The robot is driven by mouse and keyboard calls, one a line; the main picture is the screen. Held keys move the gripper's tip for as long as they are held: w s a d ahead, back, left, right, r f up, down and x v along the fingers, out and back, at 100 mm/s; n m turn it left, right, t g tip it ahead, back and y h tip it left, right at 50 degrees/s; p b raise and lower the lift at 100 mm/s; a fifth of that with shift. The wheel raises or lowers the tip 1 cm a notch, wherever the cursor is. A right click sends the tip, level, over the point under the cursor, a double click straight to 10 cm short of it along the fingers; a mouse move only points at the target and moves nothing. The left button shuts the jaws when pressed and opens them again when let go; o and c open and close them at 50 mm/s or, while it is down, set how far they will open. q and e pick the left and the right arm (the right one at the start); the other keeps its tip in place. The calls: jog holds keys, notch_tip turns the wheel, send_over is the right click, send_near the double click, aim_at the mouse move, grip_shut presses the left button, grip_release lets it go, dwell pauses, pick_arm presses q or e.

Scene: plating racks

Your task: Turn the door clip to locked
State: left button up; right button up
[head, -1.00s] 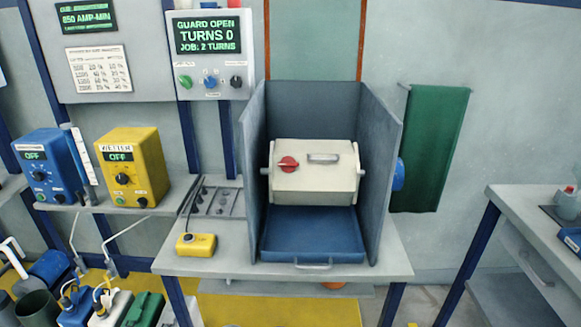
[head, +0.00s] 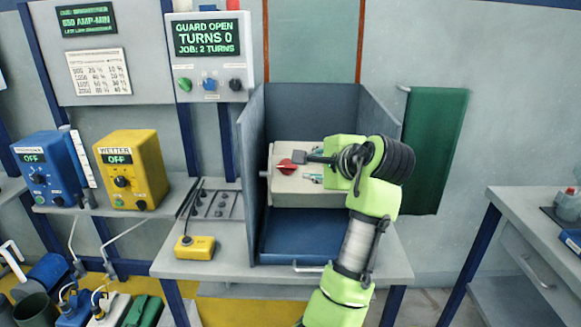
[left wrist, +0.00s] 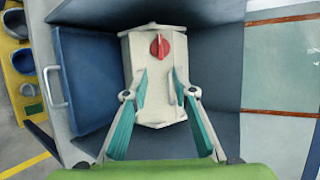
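The door clip is a red knob (head: 286,167) on the front of the cream barrel (head: 280,187), which sits inside the grey-walled guard. The clip also shows in the left wrist view (left wrist: 159,46), its bar running up and down that picture. My left gripper (head: 310,168) is just right of the clip in the head view. In the left wrist view its teal fingers (left wrist: 160,82) are apart, with the clip beyond their tips and nothing held. Contact with the barrel cannot be told. The barrel's handle is hidden by my gripper in the head view. My right gripper is not in view.
The guard's grey side walls (head: 251,180) stand close around the barrel. A blue tray (head: 290,240) lies in front of it. The panel (head: 207,38) reads guard open, turns 0, job 2 turns. A yellow pendant box (head: 195,247) sits on the bench at left.

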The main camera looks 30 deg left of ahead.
aim_at(288, 167)
pick_arm(q)
jog(key=p+x, duration=0.1)
jog(key=x, duration=1.2)
jog(key=shift+w+a+f, duration=0.15)
jog(key=shift+a, duration=0.15)
grip_shut()
